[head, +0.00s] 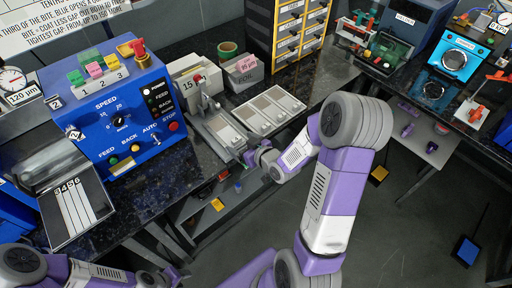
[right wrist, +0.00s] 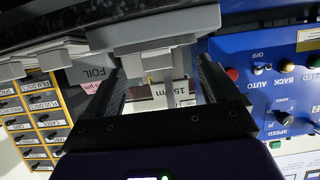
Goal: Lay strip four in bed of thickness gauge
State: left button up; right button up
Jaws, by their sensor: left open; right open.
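Several pale strips lie side by side on a dark tray (head: 52,236) at the left in the head view, under small number labels; strip four (head: 70,212) appears to be among them. The grey thickness gauge (head: 214,124), with a red knob and a white display reading 15, stands right of the blue machine. My right gripper (head: 252,158) is by the front end of the gauge. In the right wrist view its open fingers (right wrist: 165,92) straddle the view of a "µm" readout, partly covered by grey gauge parts. My left gripper (head: 172,277) is low at the left, in front of the bench.
The blue machine (head: 110,105) with knobs stands between tray and gauge. Pale flat panels (head: 268,110) and a foil box (head: 242,72) lie right of the gauge. A yellow drawer cabinet (head: 300,35) stands behind. Floor in front is open.

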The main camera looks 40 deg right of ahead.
jog(key=shift+a+p+v, duration=0.35)
jog(key=shift+p+v, duration=4.15)
jog(key=shift+p, duration=2.25)
jog(key=s+a+f+m+g+y, duration=0.2)
jog(key=a+f+g, duration=0.4)
jog(key=a+f, duration=0.3)
jog(key=s+a+f+m+g+y, duration=0.1)
jog(key=s+a+f+g, duration=0.3)
jog(key=s+a+g, duration=0.3)
jog(key=s+a, duration=0.2)
jog(key=a, duration=0.2)
jog(key=shift+f+m, duration=0.2)
jog(key=shift+m, duration=0.2)
